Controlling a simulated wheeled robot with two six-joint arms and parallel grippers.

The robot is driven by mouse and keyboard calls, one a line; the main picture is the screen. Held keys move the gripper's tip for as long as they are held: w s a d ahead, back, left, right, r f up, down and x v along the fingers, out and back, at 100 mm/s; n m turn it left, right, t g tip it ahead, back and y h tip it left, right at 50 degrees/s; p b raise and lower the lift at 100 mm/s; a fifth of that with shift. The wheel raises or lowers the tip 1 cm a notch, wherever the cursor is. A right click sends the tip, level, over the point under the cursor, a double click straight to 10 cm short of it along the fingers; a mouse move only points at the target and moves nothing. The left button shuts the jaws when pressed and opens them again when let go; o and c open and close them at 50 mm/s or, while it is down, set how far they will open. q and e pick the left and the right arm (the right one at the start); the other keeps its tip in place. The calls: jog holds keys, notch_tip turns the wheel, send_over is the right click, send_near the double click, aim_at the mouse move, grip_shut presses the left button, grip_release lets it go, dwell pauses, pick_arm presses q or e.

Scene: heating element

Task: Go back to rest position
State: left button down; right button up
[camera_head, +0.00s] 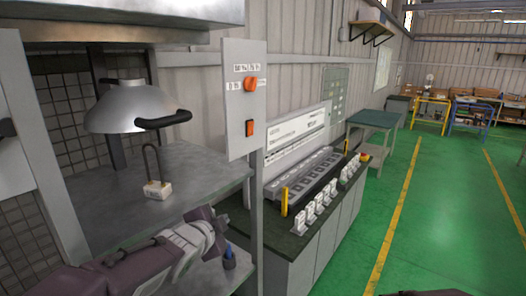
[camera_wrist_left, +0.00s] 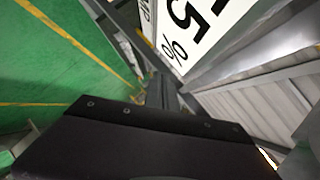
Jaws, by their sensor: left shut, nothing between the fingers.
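My left arm comes in from the lower left in the head view. Its left gripper (camera_head: 215,219) is beside the front edge of the grey shelf, below the switch panel, and is small and partly hidden by its own wrist. In the left wrist view the fingers (camera_wrist_left: 161,90) are together with nothing between them. A heating element (camera_head: 157,188), a dark loop on a pale block, stands upright on the shelf, apart from the gripper. My right gripper does not show.
A metal hood (camera_head: 140,106) with a black handle hangs over the shelf (camera_head: 105,208). A switch panel (camera_head: 243,100) on a post stands close to my left gripper. A workbench (camera_head: 285,240) with several white parts is to the right. Green floor (camera_head: 455,220) is open farther right.

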pick_arm(q)
jog(key=s+a+f+n+g+y+b, duration=0.1)
jog(key=s+a+f+n+g, duration=0.15)
jog(key=f, duration=0.45)
jog(key=s+a+f+n+g+b, duration=0.1)
jog(key=s+f+n+g, duration=0.1)
jog(key=s+f+n, duration=0.3)
jog(key=s+a+f+g+y+b, duration=0.1)
jog(key=s+f+g, duration=0.1)
jog(key=f, duration=0.6)
jog(key=s+f+n+g+b, duration=0.2)
jog(key=s+f+n+g, duration=0.3)
jog(key=s+f, duration=0.5)
jog(key=s+a+n, duration=0.1)
jog(key=s, duration=0.3)
jog(key=shift+s+f, duration=0.25)
